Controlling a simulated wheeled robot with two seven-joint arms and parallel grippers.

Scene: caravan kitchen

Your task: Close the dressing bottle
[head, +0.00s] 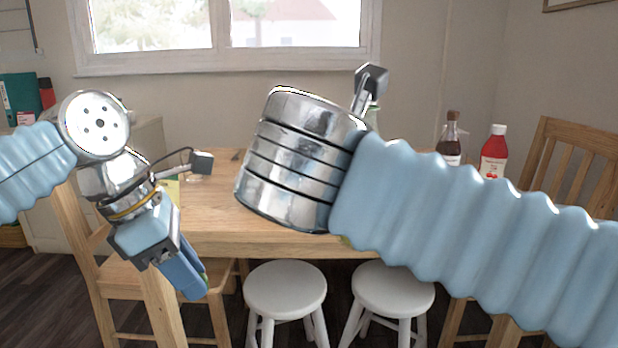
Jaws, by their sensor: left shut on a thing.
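My left gripper (187,270) points down at the left, in front of a wooden chair and away from the table top. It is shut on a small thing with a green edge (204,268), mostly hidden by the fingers. My right arm crosses the picture from the right, and its gripper is hidden behind the wrist. A pale greenish bottle-like shape (373,118) shows just above my right arm, mostly covered. A dark bottle with a brown top (451,142) stands at the back right. I cannot tell which is the dressing bottle.
A red bottle with a white cap (493,151) stands right of the dark bottle. The wooden table (208,213) is partly hidden by my right arm. White stools (285,289) stand before it, with wooden chairs at left (119,267) and right (571,150).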

